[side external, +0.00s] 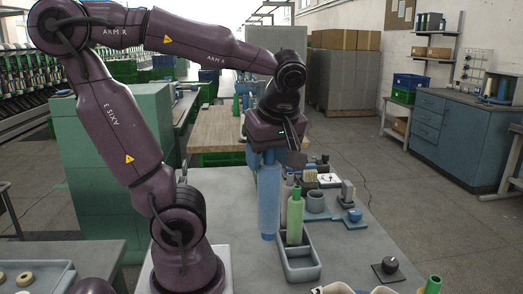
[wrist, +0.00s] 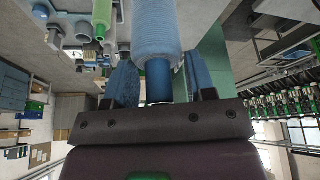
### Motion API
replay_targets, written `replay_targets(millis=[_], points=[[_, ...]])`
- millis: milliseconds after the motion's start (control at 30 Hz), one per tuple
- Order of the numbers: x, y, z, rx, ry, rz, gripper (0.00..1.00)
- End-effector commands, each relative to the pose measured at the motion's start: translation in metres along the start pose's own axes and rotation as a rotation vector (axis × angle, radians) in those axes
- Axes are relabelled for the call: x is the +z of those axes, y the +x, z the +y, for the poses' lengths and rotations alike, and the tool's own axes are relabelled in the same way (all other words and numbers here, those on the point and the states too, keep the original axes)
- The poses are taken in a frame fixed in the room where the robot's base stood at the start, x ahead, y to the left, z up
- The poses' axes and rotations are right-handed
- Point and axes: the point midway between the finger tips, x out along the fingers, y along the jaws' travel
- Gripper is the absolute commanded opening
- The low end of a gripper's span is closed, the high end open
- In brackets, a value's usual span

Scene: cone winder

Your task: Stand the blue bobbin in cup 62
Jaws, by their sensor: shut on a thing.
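The blue bobbin (side external: 268,200) hangs upright below my gripper (side external: 267,156), which is shut on its top end. In the wrist view the blue bobbin (wrist: 157,35) sits between the two blue-padded fingers of my gripper (wrist: 158,85). Its lower end is beside the left side of a grey cup rack (side external: 303,272); I cannot tell how far it is above the table. A green bobbin (side external: 295,218) stands in the rack, and it also shows in the wrist view (wrist: 102,14). No cup number is legible, so I cannot tell which is cup 62.
A grey round cup (side external: 316,202), a small device with a blue knob (side external: 354,215) and a black knob on a plate (side external: 390,265) are on the grey table. A green tube (side external: 433,285) is at the front right. The table between the rack and the black knob is clear.

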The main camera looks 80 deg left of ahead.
Motion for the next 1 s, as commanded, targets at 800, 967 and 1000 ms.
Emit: replay_targets(millis=[800, 967, 1000], points=[[0.131, 0.041, 0.123, 0.130, 0.322, 0.001, 0.29], [0.137, 0.055, 0.123, 0.129, 0.321, 0.002, 0.29], [0.138, 0.058, 0.123, 0.130, 0.320, 0.002, 0.29]])
